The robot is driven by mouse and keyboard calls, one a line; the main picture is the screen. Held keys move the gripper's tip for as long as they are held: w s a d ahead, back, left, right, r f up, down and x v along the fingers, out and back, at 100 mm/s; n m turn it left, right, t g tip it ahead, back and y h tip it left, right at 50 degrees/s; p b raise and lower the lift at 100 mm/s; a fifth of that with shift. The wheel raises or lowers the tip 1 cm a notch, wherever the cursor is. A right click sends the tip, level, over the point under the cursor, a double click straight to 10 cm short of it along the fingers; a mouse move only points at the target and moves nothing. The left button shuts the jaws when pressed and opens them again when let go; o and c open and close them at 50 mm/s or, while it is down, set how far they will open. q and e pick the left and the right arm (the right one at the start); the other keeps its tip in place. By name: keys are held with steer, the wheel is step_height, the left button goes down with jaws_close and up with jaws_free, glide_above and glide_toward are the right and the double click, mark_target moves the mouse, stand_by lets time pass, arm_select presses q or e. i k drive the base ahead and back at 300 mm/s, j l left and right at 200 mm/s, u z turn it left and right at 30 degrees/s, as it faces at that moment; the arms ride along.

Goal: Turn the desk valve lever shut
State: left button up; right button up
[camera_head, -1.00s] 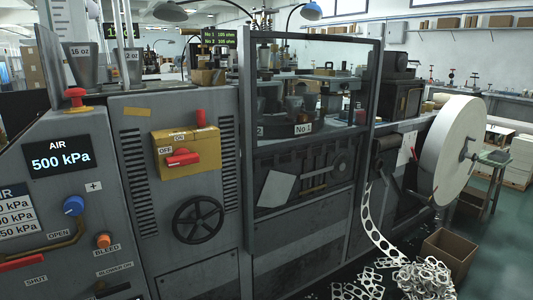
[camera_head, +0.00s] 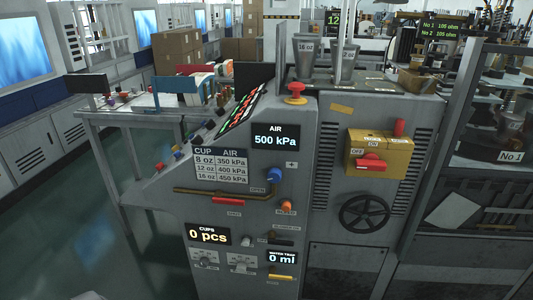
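A red lever (camera_head: 228,202) sits on the front of the grey sloped control desk (camera_head: 205,222). It lies roughly horizontal, close to and about parallel with a brass-coloured pipe (camera_head: 190,190). An OPEN label (camera_head: 257,190) is to the right of the lever and a SHUT label (camera_head: 235,213) is just below it. The AIR display (camera_head: 276,138) above reads 500 kPa. Neither of my grippers is in view.
Beside the lever are a blue knob (camera_head: 273,174) and an orange BLEED knob (camera_head: 286,207). A yellow ON/OFF box (camera_head: 380,153) and black handwheel (camera_head: 364,213) are to the right. A table (camera_head: 105,118) stands behind left. Green floor left of the desk is open.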

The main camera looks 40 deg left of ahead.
mark_target(218, 198)
steer(key=u, duration=1.55)
